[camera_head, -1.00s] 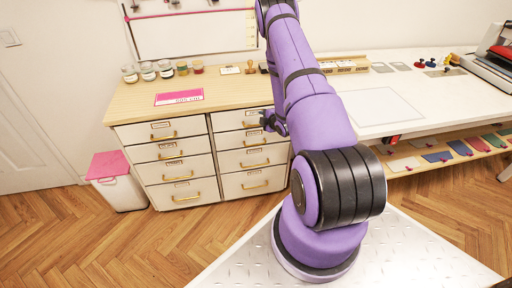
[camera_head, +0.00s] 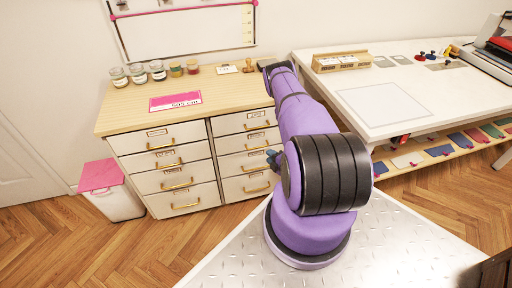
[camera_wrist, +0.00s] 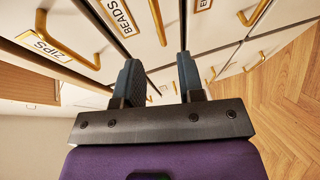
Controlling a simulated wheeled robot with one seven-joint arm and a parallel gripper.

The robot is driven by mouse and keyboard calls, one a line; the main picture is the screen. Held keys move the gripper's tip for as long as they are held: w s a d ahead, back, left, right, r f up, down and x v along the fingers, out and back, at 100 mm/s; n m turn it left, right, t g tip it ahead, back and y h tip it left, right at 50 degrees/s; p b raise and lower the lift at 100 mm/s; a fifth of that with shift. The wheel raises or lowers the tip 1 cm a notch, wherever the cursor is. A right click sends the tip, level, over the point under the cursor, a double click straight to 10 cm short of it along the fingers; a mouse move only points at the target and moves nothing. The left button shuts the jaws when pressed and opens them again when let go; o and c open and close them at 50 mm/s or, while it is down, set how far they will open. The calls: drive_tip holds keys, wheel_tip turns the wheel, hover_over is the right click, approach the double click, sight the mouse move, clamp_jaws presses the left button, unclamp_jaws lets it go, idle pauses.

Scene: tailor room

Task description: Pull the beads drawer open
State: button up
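The beads drawer front (camera_wrist: 140,48) is white and carries a BEADS label (camera_wrist: 122,17). Its gold handle (camera_wrist: 157,24) shows in the wrist view, just beyond the gap between my fingertips. My gripper (camera_wrist: 160,72) has its two dark fingers apart, with no object clearly held between them. In the head view my gripper (camera_head: 273,158) is at the right drawer column, mostly hidden behind my arm. No drawer visibly sticks out. The beads label cannot be read in the head view.
A zips drawer label (camera_wrist: 42,47) and its gold handle (camera_wrist: 68,48) are close at left. The cabinet top (camera_head: 222,92) holds jars and a pink sign (camera_head: 175,101). A white table (camera_head: 410,110) stands at right, a lidded bin (camera_head: 118,204) at left.

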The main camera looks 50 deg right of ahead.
drive_tip(key=x, duration=1)
clamp_jaws()
